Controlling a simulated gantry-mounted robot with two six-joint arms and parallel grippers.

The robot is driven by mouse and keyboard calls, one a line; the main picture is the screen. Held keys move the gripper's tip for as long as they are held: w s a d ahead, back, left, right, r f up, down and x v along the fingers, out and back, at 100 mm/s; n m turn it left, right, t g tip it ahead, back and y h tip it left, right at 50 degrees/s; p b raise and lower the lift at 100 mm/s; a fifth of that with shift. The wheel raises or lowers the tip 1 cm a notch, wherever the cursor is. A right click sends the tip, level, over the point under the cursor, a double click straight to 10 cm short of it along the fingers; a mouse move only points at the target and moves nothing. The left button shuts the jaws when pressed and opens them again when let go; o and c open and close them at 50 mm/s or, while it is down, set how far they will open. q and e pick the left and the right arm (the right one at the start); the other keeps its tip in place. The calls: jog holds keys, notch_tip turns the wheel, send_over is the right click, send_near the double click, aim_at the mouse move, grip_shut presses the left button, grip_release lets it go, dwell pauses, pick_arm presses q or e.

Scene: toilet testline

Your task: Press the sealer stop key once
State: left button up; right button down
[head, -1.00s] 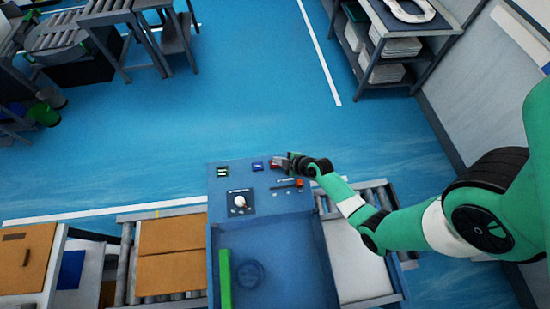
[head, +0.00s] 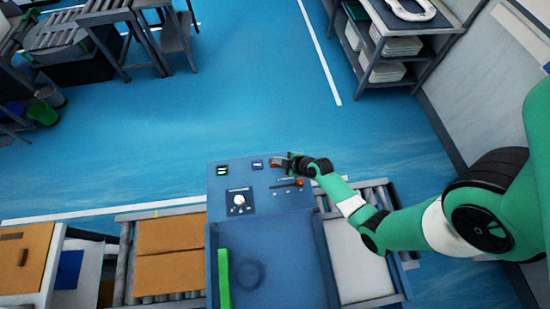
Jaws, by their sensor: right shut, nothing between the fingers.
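The blue sealer console (head: 222,192) stands at the lower middle of the head view. Along its top edge are a small green-lit display (head: 223,169), a blue key (head: 257,165) and a red key (head: 275,163). I cannot read their labels. My right gripper (head: 284,161) is shut and empty, with its tip at the red key's right side. It partly hides that key, and I cannot tell whether it touches. My left gripper is not in view.
A white knob (head: 239,200) and an orange-red knob (head: 299,182) sit on the console below the keys. Roller conveyors (head: 126,262) flank it, with cardboard (head: 170,235) on the left one.

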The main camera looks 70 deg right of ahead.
jog(key=shift+f, duration=0.15)
dwell(0.3)
jog(key=shift+r+p, duration=0.6)
jog(key=shift+r, duration=0.2)
notch_tip(320, 180, up, 5)
jog(key=p, duration=0.4)
jog(key=shift+r, duration=0.1)
dwell(0.5)
